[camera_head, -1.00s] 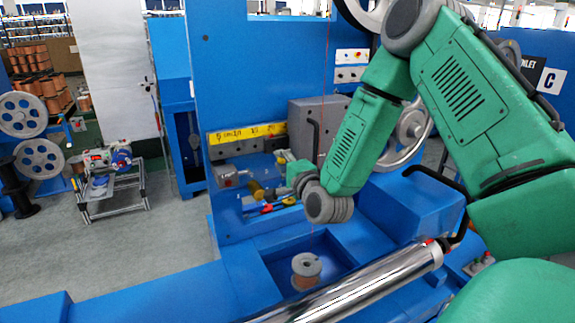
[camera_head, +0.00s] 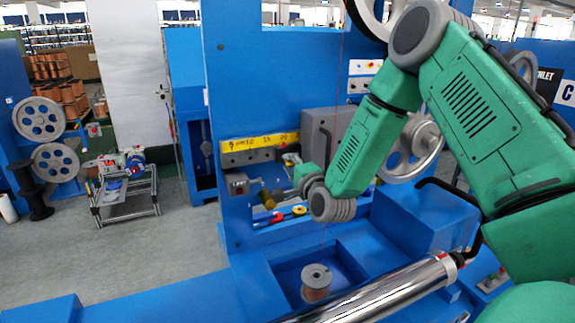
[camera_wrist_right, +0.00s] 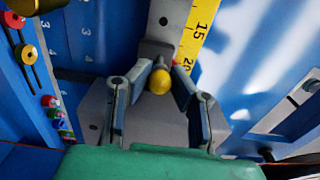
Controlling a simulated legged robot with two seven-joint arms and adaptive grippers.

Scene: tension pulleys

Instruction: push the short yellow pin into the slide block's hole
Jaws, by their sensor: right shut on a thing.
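In the right wrist view, my right gripper (camera_wrist_right: 160,76) is shut on the short yellow pin (camera_wrist_right: 159,82), whose round yellow head faces the camera. A grey metal block (camera_wrist_right: 165,18) with a hole lies just beyond the fingertips; I cannot tell whether the pin's tip is inside a hole, since its head and the fingers hide it. In the head view, my right gripper (camera_head: 288,160) is small and partly hidden by its wrist, in front of the machine's right end of the yellow scale (camera_head: 245,142). My left gripper is not in view.
In the head view, a copper wire spool (camera_head: 316,283) sits in the blue recess below, and a shiny roller (camera_head: 375,295) crosses the front.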

